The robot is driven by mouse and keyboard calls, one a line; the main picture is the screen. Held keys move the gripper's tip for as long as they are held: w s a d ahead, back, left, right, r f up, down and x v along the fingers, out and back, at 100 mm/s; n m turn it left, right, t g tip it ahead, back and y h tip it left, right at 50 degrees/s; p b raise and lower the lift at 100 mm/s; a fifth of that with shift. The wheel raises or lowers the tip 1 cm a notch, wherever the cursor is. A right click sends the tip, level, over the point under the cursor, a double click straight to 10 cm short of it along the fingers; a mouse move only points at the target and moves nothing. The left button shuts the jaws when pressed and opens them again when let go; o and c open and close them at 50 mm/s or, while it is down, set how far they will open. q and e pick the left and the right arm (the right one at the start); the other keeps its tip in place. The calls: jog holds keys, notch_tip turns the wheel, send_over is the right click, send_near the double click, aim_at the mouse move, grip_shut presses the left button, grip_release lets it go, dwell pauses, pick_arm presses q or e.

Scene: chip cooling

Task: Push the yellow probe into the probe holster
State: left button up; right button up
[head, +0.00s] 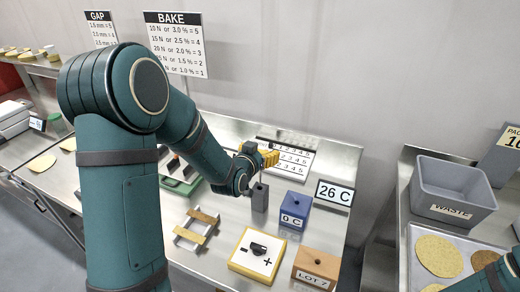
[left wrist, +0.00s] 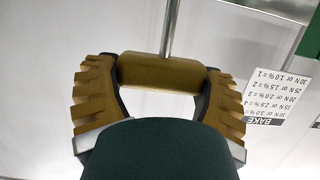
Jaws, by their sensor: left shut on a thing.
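My left gripper (head: 268,157) reaches over the middle of the metal table, its yellow fingers pointing right. In the left wrist view (left wrist: 160,75) the fingers are shut on the yellow probe (left wrist: 150,73), gripped across its thick handle. A thin metal rod (left wrist: 168,28) extends from the handle. In the head view I cannot separate the probe from the yellow fingers. A dark grey upright block (head: 260,198), which looks like the probe holster, stands just below the gripper in the picture. The probe appears apart from it. My right gripper is not in view.
A blue 0 C block (head: 294,212), a 26 C sign (head: 335,193), a numbered board (head: 292,160), a dial box (head: 257,252) and a brown LOT 7 block (head: 316,266) surround the holster closely. A grey waste bin (head: 452,190) stands right.

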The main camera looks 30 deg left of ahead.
pick_arm(q)
jog(key=shift+f, duration=0.55)
jog(key=shift+b, duration=0.3)
dwell(0.3)
jog(key=shift+b, duration=1)
dwell(1.3)
